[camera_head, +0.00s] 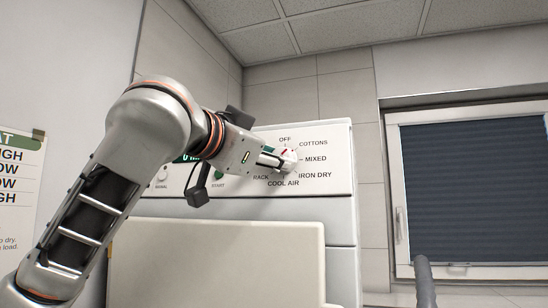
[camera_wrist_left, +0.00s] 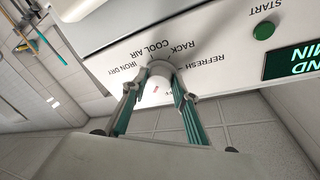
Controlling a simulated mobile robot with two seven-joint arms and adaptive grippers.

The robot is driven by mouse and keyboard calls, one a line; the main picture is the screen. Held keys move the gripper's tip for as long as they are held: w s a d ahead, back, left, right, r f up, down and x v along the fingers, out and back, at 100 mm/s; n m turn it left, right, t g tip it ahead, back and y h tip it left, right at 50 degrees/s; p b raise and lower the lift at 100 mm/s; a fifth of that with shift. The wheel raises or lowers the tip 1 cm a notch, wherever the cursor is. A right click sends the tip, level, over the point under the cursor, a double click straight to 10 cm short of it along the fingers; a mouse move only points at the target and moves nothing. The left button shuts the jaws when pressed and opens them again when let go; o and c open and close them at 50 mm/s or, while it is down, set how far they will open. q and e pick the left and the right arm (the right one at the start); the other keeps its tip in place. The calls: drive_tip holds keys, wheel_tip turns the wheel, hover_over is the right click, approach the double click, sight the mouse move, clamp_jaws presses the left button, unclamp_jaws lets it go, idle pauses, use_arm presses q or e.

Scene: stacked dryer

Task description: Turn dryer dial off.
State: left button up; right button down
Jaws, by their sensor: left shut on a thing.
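The dryer dial (camera_head: 292,157) is a white knob with a red mark on the right part of the dryer's control panel. Labels OFF, COTTONS, MIXED, IRON DRY, COOL AIR and RACK ring it. In the head view the red mark shows at the knob's upper left, below OFF; the exact setting is hard to tell. My left gripper (camera_head: 280,162) reaches in from the left and is shut on the dial. In the left wrist view its two fingers (camera_wrist_left: 157,78) lie on either side of the dial (camera_wrist_left: 157,90). My right gripper is not in view.
A green START button (camera_wrist_left: 263,31) and a dark display (camera_wrist_left: 292,62) lie along the panel. The dryer's large pale front (camera_head: 220,262) is below the panel. A window with a dark blind (camera_head: 465,190) is at the right. A label sheet (camera_head: 18,190) is at the left.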

use_arm(q)
drive_tip(key=shift+s+d+f+n+t+y+b, duration=0.1)
drive_tip(key=shift+n+t+y+b, duration=0.35)
drive_tip(key=shift+n+b, duration=0.9)
drive_tip(key=shift+d+r+n+t+y+b, duration=0.1)
drive_tip(key=shift+n+t+y+b, duration=0.4)
drive_tip(key=shift+n, duration=1.7)
drive_tip(key=shift+s+d+f+n+t+y+b, duration=0.1)
drive_tip(key=shift+n+t+y+b, duration=0.25)
drive_tip(key=shift+n+b, duration=1.05)
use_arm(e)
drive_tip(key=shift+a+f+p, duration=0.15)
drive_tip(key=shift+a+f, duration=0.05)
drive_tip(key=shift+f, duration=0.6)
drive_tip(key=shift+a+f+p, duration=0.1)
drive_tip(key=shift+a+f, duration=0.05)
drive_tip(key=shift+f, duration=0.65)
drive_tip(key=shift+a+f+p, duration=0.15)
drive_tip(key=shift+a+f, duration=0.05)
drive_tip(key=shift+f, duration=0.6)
use_arm(q)
drive_tip(key=shift+n, duration=0.65)
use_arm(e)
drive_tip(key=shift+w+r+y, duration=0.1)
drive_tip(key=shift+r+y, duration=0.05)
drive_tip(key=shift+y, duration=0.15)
use_arm(q)
drive_tip(key=o, duration=1.1)
